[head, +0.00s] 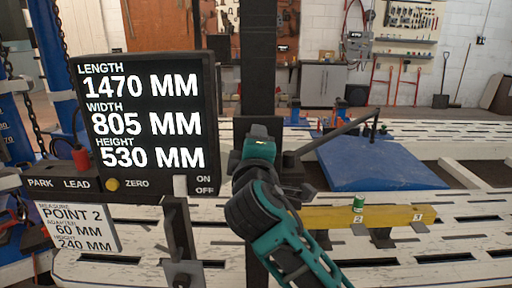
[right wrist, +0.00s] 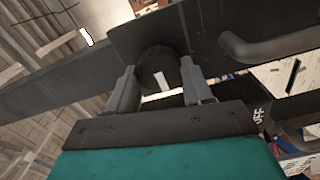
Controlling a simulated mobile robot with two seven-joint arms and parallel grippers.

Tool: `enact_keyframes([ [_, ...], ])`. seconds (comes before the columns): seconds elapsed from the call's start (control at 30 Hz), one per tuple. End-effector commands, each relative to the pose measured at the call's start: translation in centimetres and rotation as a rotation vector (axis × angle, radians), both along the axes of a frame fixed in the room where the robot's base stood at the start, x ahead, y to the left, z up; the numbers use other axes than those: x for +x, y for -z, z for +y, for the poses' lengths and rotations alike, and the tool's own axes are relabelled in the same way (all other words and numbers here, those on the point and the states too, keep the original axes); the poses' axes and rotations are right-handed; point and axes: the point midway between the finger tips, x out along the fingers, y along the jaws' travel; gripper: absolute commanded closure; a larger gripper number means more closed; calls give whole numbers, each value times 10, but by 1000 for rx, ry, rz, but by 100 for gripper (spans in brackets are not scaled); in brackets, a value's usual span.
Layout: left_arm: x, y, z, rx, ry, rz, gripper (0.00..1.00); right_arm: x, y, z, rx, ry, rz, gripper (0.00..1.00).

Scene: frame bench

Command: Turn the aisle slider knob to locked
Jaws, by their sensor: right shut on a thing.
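The knob (right wrist: 157,66) is a dark round piece with a white mark on its face. It sits against a dark metal beam in the right wrist view. My right gripper (right wrist: 160,90) is shut on it, with one grey finger on each side. In the head view my right gripper (head: 258,150) is up against the dark upright post (head: 260,70) and hides the knob. I cannot read any locked marking beside the knob. My left gripper is not in view.
A measuring display (head: 147,120) stands left of the post, with a switch row below it. A dark bar (head: 345,132) reaches right from the post over a blue ramp (head: 375,163). A yellow beam (head: 390,214) lies at the lower right on the white slatted bench (head: 460,236).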

Motion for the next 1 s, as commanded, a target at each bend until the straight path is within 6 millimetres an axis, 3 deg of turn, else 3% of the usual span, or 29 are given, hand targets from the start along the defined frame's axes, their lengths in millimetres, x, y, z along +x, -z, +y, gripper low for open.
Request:
enact_keyframes([
  [0.63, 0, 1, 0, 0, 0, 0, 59, 0, 1, 1, 50, -2, 3, 80],
  [0.67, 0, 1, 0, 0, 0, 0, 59, 0, 1, 1, 50, -2, 3, 47],
  [0.9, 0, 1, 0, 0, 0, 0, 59, 0, 0, 1, 48, -1, 1, 24],
  [1.0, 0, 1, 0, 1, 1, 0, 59, 0, 0, 0, 47, -1, 1, 24],
])
